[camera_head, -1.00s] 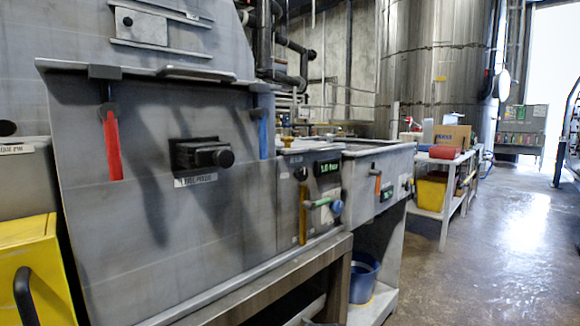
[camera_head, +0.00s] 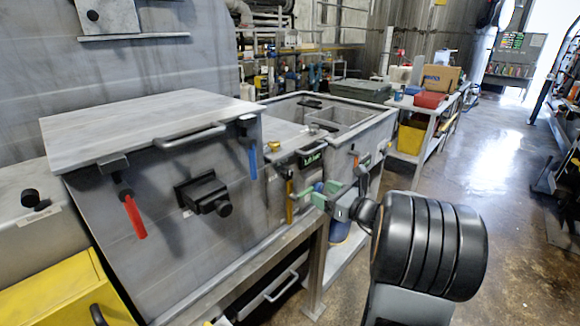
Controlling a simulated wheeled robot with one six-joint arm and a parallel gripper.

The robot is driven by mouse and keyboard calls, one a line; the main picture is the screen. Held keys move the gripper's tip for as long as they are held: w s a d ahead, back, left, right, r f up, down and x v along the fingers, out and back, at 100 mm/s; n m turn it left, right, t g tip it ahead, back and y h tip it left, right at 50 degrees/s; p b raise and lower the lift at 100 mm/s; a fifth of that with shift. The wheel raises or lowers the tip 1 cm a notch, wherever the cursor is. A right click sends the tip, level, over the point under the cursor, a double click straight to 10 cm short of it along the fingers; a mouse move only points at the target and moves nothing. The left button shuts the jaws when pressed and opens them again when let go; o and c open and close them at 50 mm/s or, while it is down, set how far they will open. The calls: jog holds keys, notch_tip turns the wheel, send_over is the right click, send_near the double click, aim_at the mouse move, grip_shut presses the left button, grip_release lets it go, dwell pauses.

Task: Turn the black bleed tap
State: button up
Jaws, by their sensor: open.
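Several black fittings sit on the grey machine, and no readable label tells me which is the bleed tap. The largest is a black block with a round knob (camera_head: 207,195) on the front panel, between a red handle (camera_head: 134,216) and a blue handle (camera_head: 253,161). A smaller black fitting is on the narrower panel to the right, above a yellow handle (camera_head: 290,206). My gripper (camera_head: 321,193) is open, with greenish fingers in front of that panel.
My arm covers the lower right of the panel. An open grey sink-like basin (camera_head: 375,135) is behind it. Open floor (camera_head: 497,165) lies to the right.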

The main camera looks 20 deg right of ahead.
aim_at(290, 176)
jog(key=p+x, duration=0.1)
jog(key=x, duration=1.2)
jog(key=shift+w, duration=0.2)
